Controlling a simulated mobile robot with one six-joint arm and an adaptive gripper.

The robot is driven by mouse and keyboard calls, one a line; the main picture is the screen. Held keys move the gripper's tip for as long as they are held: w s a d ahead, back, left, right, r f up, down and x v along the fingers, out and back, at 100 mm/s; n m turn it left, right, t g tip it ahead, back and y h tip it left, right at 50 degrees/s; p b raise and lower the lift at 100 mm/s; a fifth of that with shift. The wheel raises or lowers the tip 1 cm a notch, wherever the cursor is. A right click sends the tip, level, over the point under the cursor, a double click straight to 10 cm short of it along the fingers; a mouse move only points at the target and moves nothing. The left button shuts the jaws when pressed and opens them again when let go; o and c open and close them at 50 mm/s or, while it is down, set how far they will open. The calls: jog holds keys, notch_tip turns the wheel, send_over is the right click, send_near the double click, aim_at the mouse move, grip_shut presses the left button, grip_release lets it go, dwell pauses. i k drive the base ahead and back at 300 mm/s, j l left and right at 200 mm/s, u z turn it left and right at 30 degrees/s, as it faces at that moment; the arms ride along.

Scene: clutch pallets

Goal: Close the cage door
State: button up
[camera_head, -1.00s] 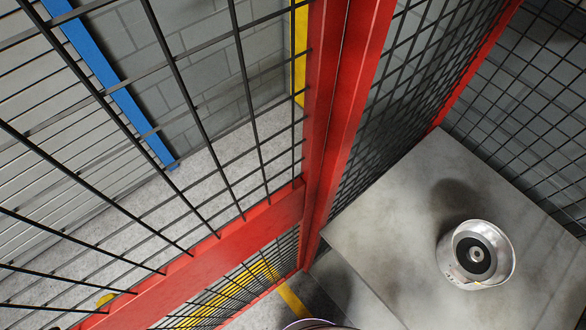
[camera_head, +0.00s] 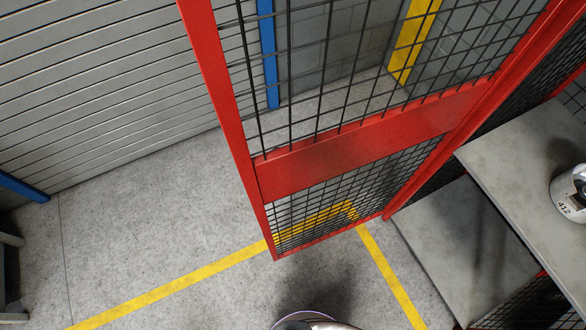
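The cage door (camera_head: 340,150) is a red frame with black wire mesh and a wide red crossbar. It stands open, swung out over the floor. Its free edge is the red upright at the left, and its other side meets the red cage frame (camera_head: 475,95) at the right. My gripper is not visible in this view, so its state and its place relative to the door are hidden.
Inside the cage, a grey shelf (camera_head: 510,165) holds a round metal part marked 412 (camera_head: 572,195), cut off at the right edge. A lower grey shelf (camera_head: 455,235) lies beneath. Yellow floor lines (camera_head: 170,285) pass below the door. Grey floor (camera_head: 150,220) is clear at the left.

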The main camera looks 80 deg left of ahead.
aim_at(266, 178)
jog(key=k+j+u, duration=0.1)
jog(key=k+j, duration=0.3)
jog(key=k+j+u, duration=0.1)
jog(key=k+j, duration=0.3)
jog(key=k+j+u, duration=0.1)
jog(key=k+j, duration=0.25)
jog(key=j, duration=0.25)
jog(key=j+z, duration=0.45)
jog(key=j, duration=1.05)
jog(key=k+l, duration=0.15)
jog(key=l, duration=0.15)
jog(key=k+l, duration=0.1)
jog(key=l, duration=0.25)
